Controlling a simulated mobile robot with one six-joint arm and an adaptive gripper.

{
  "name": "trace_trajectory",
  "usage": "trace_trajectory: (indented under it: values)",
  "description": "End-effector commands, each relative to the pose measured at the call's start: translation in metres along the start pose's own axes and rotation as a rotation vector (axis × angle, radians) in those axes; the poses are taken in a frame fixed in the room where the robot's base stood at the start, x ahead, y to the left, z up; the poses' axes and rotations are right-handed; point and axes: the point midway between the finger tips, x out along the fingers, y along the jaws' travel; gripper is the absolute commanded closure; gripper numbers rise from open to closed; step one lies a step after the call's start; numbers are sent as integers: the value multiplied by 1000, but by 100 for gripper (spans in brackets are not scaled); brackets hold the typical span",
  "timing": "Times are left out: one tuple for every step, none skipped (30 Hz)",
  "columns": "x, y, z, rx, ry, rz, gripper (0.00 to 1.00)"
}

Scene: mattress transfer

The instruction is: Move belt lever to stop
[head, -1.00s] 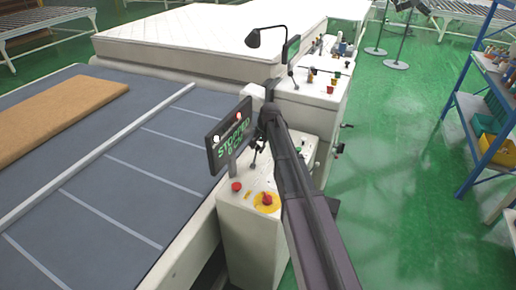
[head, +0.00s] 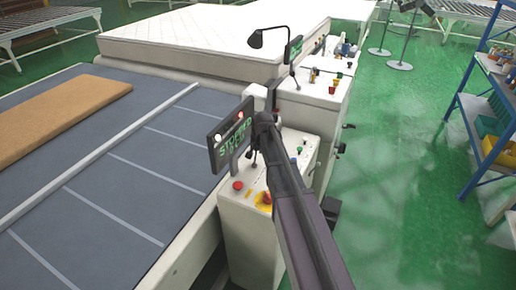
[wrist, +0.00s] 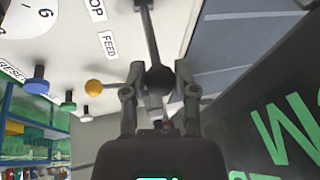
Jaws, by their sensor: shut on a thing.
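The belt lever (wrist: 149,36) shows in the wrist view as a dark shaft with a black ball knob. It rises from the white panel beside a FEED label (wrist: 108,45) and a partly cut label ending in "OP" (wrist: 96,9). My gripper (wrist: 158,75) is shut on the lever's knob, with one finger on each side. In the head view my arm hides most of the gripper and lever. The display (head: 231,136) beside it shows green text that reads like STOPPED; its large green letters also fill the right of the wrist view.
The white control console (head: 250,225) carries a red button (head: 238,185) and a yellow-ringed red button (head: 263,198). The grey conveyor (head: 120,190) bears a brown slab (head: 55,115). A white mattress (head: 190,40) lies behind. Blue shelves (head: 480,125) stand right, past open green floor.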

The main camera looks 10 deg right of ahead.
Motion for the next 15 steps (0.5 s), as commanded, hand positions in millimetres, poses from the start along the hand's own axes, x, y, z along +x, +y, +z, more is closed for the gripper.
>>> trace_trajectory:
  values:
    - [-2,2,10,-9,27,1,100]
    - [-3,2,11,-15,52,2,100]
    - [-4,2,14,-23,84,3,100]
    - [-4,2,15,-29,105,4,100]
    - [-5,1,16,-35,126,5,100]
    - [-6,1,17,-40,148,6,100]
    - [-7,1,18,-42,161,7,100]
    - [-8,1,18,-44,169,8,100]
    - [-8,0,19,-45,176,8,100]
    - [-9,0,20,-46,178,8,100]
    - [-9,-1,20,-46,179,8,100]
    - [-10,-1,21,-46,179,8,100]
    - [-10,-1,22,-46,179,8,100]
    - [-10,-1,22,-46,179,8,100]
    - [-10,-1,23,-45,178,8,100]
